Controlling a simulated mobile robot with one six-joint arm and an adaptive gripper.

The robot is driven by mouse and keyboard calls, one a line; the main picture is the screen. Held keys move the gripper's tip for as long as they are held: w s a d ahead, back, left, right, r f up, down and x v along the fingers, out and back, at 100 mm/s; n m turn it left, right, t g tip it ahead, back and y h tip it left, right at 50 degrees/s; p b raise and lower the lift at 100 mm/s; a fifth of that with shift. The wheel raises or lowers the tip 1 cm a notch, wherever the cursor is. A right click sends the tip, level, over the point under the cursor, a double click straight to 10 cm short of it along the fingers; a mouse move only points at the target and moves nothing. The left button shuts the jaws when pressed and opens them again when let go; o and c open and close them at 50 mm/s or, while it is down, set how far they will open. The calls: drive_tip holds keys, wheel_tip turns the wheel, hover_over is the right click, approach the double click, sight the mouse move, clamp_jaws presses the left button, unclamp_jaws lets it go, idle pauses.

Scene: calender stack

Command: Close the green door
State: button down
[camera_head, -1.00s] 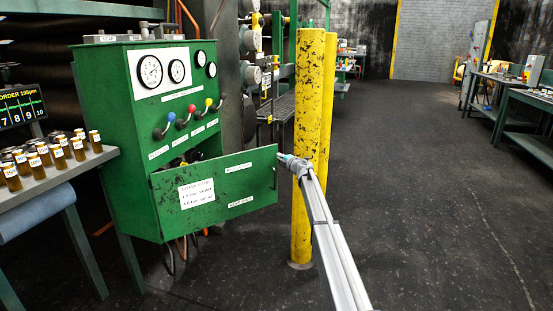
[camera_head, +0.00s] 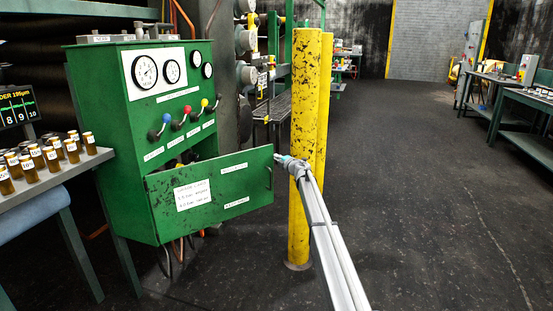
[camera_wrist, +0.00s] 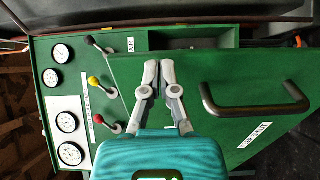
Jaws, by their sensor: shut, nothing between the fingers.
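The green door (camera_head: 212,194) hangs open on the front of the green cabinet (camera_head: 170,90), swung out toward the right. It carries white labels and a dark handle (camera_head: 271,178) near its free edge. My gripper (camera_head: 278,158) is at the door's free upper right corner in the head view; I cannot tell there whether it touches. In the wrist view my gripper (camera_wrist: 160,66) is shut and empty, its fingertips together over the door (camera_wrist: 215,80). The dark handle (camera_wrist: 256,106) lies to the right of the fingers, apart from them.
A yellow post (camera_head: 306,245) stands close beside and behind my arm. The cabinet has gauges and levers with coloured knobs (camera_head: 187,109) above the door. A table (camera_head: 70,172) with several brown bottles stands at left. The floor (camera_head: 420,200) is open at right.

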drive_tip(key=s+d, duration=0.3)
drive_tip(key=d, duration=0.8)
drive_tip(key=shift+s+d, duration=0.15)
drive_tip(key=shift+d, duration=0.25)
drive_tip(key=shift+s, duration=0.1)
